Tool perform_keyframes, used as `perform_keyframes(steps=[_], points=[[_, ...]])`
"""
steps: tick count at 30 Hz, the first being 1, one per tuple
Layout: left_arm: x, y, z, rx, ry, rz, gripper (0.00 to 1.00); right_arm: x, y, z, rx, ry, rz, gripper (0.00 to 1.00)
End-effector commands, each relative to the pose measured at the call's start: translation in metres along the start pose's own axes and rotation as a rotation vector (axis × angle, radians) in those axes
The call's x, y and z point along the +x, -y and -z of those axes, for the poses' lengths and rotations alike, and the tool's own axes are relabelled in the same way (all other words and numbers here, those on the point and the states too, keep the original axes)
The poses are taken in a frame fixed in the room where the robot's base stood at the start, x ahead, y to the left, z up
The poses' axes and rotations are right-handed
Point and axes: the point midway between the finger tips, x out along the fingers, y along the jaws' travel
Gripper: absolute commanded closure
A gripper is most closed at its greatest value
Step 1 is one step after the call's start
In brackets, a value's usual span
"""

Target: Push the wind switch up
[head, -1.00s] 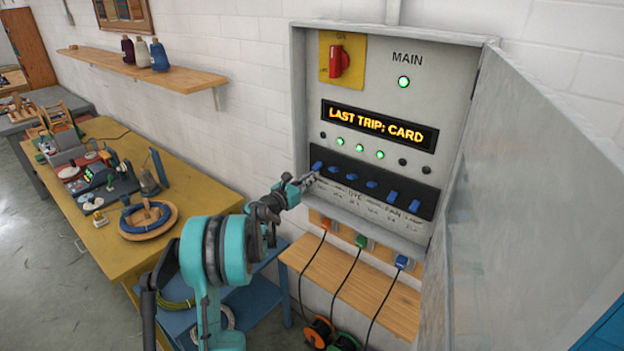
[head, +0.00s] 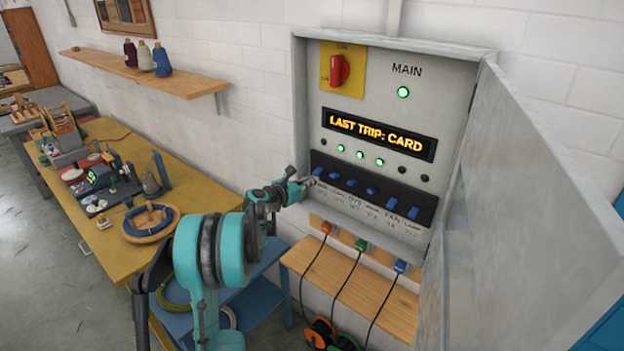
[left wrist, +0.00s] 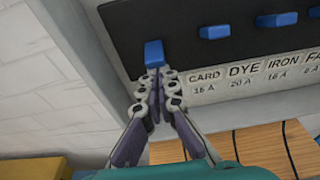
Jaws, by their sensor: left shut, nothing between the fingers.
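The leftmost blue switch (head: 318,171) on the black strip is tilted down. It also shows in the left wrist view (left wrist: 154,54). Its label is hidden in the wrist view, where the neighbouring labels read CARD, DYE and IRON; I take it for the wind switch by position. The indicator lamp (head: 322,142) above it is dark. My left gripper (left wrist: 155,74) is shut and empty, with its tips right under the lower edge of this switch. I cannot tell whether they touch. It also shows in the head view (head: 310,182). My right gripper is not in view.
The display (head: 379,133) reads LAST TRIP: CARD. The red main switch (head: 340,70) sits above, near a lit green MAIN lamp (head: 403,92). The open panel door (head: 530,200) stands to the right. Plugs with cords and a wooden shelf (head: 350,287) are below.

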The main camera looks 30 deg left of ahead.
Motion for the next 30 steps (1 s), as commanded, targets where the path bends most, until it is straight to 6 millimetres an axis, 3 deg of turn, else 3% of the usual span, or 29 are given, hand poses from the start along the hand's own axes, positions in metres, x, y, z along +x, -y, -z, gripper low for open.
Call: perform_keyframes(steps=[12, 20, 30], points=[[-0.008, 0.000, -0.023, 0.001, -0.319, 0.001, 1.00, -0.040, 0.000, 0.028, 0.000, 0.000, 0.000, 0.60], [-0.007, 0.000, -0.018, -0.001, -0.322, 0.000, 1.00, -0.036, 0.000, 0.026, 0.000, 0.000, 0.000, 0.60], [-0.010, 0.000, -0.032, 0.000, -0.321, 0.000, 1.00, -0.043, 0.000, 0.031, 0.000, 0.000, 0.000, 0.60]])
